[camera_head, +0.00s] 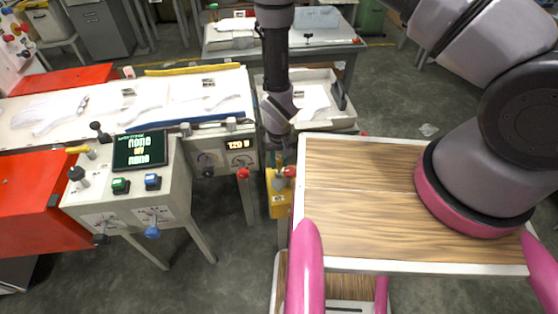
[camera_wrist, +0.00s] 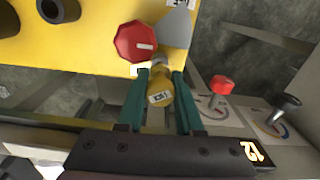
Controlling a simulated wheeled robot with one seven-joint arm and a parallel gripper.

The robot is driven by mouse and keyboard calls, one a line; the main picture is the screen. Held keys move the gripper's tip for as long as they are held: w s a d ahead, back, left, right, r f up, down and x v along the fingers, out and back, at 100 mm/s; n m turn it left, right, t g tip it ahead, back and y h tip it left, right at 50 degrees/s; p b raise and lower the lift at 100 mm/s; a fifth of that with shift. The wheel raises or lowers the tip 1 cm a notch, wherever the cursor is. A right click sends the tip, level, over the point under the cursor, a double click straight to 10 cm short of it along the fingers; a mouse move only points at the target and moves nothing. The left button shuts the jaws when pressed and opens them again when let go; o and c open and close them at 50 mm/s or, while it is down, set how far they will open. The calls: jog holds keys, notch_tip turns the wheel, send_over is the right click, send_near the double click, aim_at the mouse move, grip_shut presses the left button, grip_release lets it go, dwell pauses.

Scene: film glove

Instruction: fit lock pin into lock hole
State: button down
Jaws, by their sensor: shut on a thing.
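My gripper (camera_head: 279,155) points down over a yellow box (camera_head: 278,203) beside the wooden-topped cart. In the wrist view my gripper's green fingers (camera_wrist: 161,74) are shut on a small yellow labelled piece (camera_wrist: 160,96), which looks like the lock pin. Its far end is close to the yellow box (camera_wrist: 100,45), beside a red knob (camera_wrist: 135,42) and a grey tapered part (camera_wrist: 175,28). I cannot tell whether the pin touches the box. Two dark round sockets (camera_wrist: 58,9) show at the upper left; I cannot tell which opening is the lock hole.
A grey machine panel (camera_head: 225,158) with a display and a red knob (camera_head: 243,174) stands just left of the box. A control console (camera_head: 135,185) is further left. The wooden cart top (camera_head: 370,200) is bare in front of my arm's base.

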jog(key=shift+f, duration=0.7)
jog(key=shift+c, duration=2.4)
grip_release()
notch_tip(320, 180, up, 11)
jog(key=shift+f, duration=0.1)
jog(key=shift+s, duration=0.1)
